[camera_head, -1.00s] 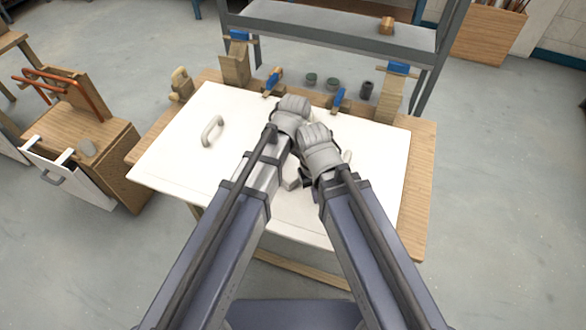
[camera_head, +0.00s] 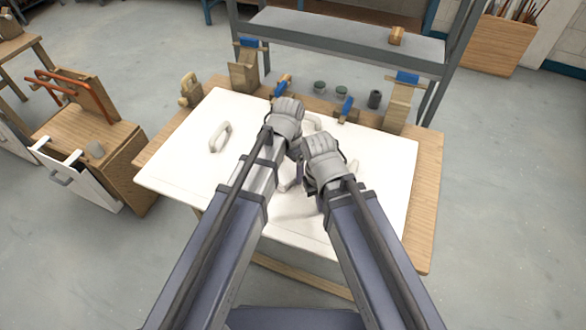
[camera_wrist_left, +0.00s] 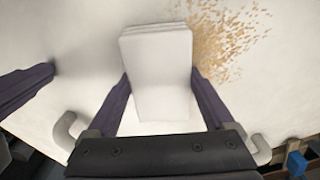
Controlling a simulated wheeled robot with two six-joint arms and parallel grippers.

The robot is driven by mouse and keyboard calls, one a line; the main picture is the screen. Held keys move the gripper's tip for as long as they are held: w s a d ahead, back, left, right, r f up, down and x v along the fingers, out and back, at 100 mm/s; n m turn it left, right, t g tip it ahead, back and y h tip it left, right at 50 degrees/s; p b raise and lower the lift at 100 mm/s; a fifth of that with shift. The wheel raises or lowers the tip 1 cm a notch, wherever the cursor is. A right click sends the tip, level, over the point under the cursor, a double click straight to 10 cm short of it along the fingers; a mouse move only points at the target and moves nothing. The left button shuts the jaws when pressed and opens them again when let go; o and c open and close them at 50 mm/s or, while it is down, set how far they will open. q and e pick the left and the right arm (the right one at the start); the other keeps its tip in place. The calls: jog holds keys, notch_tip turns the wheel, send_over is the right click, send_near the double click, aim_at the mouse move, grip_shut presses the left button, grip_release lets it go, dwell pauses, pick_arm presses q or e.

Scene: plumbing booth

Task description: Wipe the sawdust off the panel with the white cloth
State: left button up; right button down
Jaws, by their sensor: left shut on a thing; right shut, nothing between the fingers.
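The white panel (camera_head: 180,165) lies flat on the wooden bench. In the left wrist view, my left gripper (camera_wrist_left: 162,85) is shut on the folded white cloth (camera_wrist_left: 158,60), over the panel; I cannot tell whether the cloth touches it. A patch of tan sawdust (camera_wrist_left: 225,45) lies right beside the cloth in that view. My right gripper (camera_head: 322,165) is shut and empty, lower and to the right, close to the left one. I cannot make out sawdust in the head view.
The panel has a raised handle (camera_head: 220,137) at left and another (camera_head: 312,122) partly behind my grippers. Blue-topped clamps (camera_head: 346,108), small round pots (camera_head: 341,91) and a grey shelf (camera_head: 350,40) stand along the back. A wooden cabinet (camera_head: 85,150) stands left.

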pick_arm(q)
jog(key=shift+w+a+r, duration=0.1)
jog(key=shift+w+a, duration=0.15)
jog(key=shift+a, duration=0.45)
jog(key=shift+w+a, duration=0.2)
jog(key=shift+a, duration=0.5)
jog(key=shift+w+a, duration=0.3)
jog(key=shift+a, duration=0.55)
jog(key=shift+w+a, duration=0.3)
jog(key=shift+a, duration=0.5)
pick_arm(e)
jog(key=shift+f, duration=0.1)
pick_arm(q)
jog(key=shift+a, duration=0.1)
jog(key=shift+w+a, duration=0.3)
jog(key=shift+a, duration=0.5)
jog(key=shift+w+a, duration=0.3)
jog(key=shift+a, duration=0.5)
